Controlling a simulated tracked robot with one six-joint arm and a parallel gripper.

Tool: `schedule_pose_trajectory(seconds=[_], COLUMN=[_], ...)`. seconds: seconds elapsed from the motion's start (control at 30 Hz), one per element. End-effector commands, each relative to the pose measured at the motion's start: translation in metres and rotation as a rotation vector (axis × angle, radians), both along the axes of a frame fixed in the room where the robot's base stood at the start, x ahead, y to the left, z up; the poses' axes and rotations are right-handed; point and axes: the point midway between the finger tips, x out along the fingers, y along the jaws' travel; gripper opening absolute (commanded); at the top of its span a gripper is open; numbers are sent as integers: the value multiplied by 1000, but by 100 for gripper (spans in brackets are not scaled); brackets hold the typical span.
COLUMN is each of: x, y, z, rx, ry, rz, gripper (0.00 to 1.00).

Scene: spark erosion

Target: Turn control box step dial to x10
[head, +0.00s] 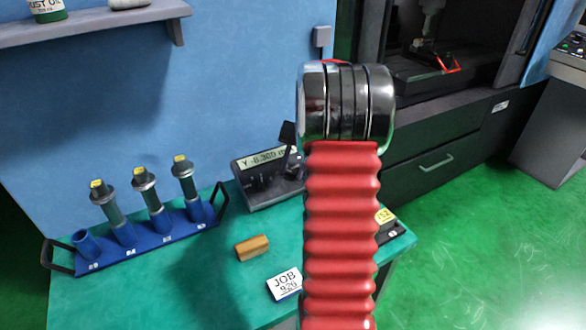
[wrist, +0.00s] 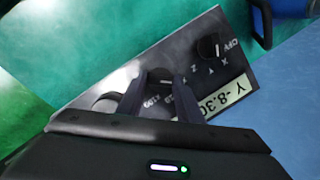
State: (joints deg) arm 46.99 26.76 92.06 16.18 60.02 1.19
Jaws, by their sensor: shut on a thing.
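The control box (head: 250,170) stands on the green bench in the head view, with a display reading about Y -8.300. In the wrist view, the control box (wrist: 135,75) is seen from above, rotated, with its display at the right. My gripper (wrist: 157,88) is shut on the step dial (wrist: 160,74), a black knob between its two fingers. Small white step marks lie beside the dial, too small to read surely. The dial's pointer is hard to make out. The axis dial (wrist: 210,47), marked OFF, X, Y, Z, is farther right. In the head view my arm hides part of the box.
A round knob or wheel (wrist: 105,102) sits left of the step dial. A blue rack (head: 150,246) with several electrode holders stands left of the box. A wooden block (head: 252,248) and JOB card (head: 285,284) lie in front. The dark machine (head: 440,150) stands right.

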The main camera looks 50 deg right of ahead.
Motion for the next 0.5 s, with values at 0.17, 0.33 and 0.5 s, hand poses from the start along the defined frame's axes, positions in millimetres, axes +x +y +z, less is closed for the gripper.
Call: schedule_pose_trajectory(seconds=[0.17, 0.33, 0.5], x=[0, -1, -2], y=[0, 0, -1], z=[0, 0, 0], rx=[17, 49, 94], ry=[-6, -15, -30], rz=[-44, -125, -243], gripper=[10, 10, 10])
